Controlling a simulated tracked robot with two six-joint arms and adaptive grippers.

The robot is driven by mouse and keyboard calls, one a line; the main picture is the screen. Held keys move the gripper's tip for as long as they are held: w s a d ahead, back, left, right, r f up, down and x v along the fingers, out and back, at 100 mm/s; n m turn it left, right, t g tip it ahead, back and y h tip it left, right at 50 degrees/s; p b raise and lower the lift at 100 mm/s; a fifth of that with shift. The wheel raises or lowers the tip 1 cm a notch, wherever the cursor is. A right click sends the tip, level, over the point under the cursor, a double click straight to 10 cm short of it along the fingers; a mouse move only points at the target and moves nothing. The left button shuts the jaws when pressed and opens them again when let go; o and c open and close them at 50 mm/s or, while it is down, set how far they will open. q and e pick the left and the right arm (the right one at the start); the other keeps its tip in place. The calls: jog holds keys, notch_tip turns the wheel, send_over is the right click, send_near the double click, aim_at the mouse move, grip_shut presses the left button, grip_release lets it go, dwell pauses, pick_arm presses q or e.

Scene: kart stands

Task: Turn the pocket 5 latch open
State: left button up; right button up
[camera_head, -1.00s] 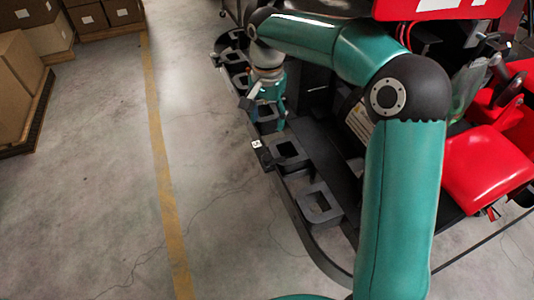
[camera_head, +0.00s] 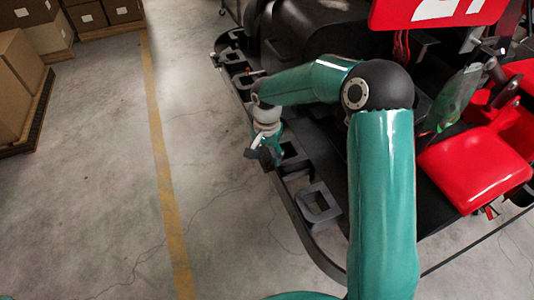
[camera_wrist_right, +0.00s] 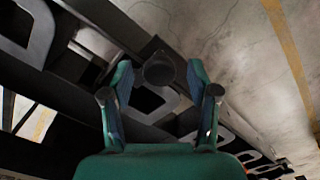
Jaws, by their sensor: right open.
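The kart's side rail (camera_head: 300,232) carries a row of dark square pockets. One pocket (camera_head: 320,205) is nearest me, and another (camera_head: 293,160) lies just beyond it. My right gripper (camera_head: 262,155) points down at the rail's outer edge, beside the second pocket. In the right wrist view, its two teal fingers (camera_wrist_right: 160,85) are spread apart. A dark round-ended piece (camera_wrist_right: 158,70), perhaps the latch, shows between them beside a square pocket opening; contact is unclear. No pocket number is readable. My left gripper is out of view.
Further pockets (camera_head: 243,80) run toward the far end, with a small orange-tipped piece (camera_head: 254,73) near them. The red seat (camera_head: 478,165) is to the right. Cardboard boxes (camera_head: 18,80) stand at the left. The concrete floor left of the rail is clear.

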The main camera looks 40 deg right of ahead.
grip_shut()
jog(key=shift+n, duration=0.4)
jog(key=n+b, duration=0.1)
jog(key=n, duration=0.1)
jog(key=shift+n+b, duration=0.3)
jog(key=shift+n, duration=0.1)
jog(key=n+b, duration=0.1)
jog(key=n, duration=1.3)
jog(key=shift+w+r, duration=0.1)
jog(key=shift+n, duration=0.3)
